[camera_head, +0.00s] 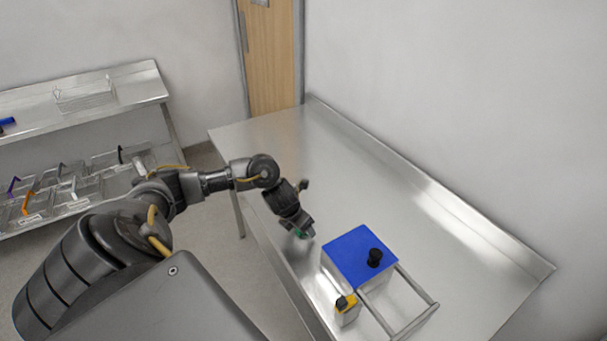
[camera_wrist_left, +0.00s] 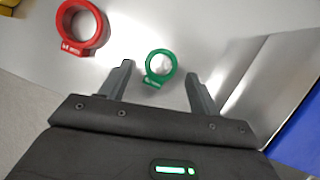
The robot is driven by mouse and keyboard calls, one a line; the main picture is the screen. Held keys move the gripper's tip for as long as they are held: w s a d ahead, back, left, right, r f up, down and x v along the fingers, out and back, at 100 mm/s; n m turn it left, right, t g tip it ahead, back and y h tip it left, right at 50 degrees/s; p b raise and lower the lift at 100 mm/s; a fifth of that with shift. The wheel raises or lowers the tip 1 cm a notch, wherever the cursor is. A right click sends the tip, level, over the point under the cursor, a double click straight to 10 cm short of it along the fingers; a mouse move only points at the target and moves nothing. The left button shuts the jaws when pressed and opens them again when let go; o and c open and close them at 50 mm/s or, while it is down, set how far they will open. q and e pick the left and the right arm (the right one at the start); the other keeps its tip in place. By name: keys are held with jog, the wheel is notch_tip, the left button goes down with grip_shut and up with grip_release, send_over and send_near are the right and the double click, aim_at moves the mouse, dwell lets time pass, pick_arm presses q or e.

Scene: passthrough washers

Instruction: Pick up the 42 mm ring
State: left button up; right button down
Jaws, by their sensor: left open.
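A green ring (camera_wrist_left: 160,67) with a small tab lies on the metal table; its tab lettering is too small to read. A larger red ring (camera_wrist_left: 82,27) with a labelled tab lies to its left in the left wrist view, and its size mark is not legible. My left gripper (camera_wrist_left: 160,73) is open, with one finger on each side of the green ring in that view; I cannot tell its height above it. In the head view the left gripper (camera_head: 301,231) is low over the table's near edge, with a bit of the green ring (camera_head: 301,235) showing. The red ring is hidden there.
The table's far part is clear. A shelf rack (camera_head: 85,120) stands at left.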

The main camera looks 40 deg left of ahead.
pick_arm(q)
jog(key=shift+w+f, duration=0.2)
jog(key=shift+f, duration=0.35)
jog(key=c, duration=1)
jog(key=shift+r+p, duration=0.3)
jog(key=shift+r, duration=4.75)
jog(key=shift+c, duration=0.2)
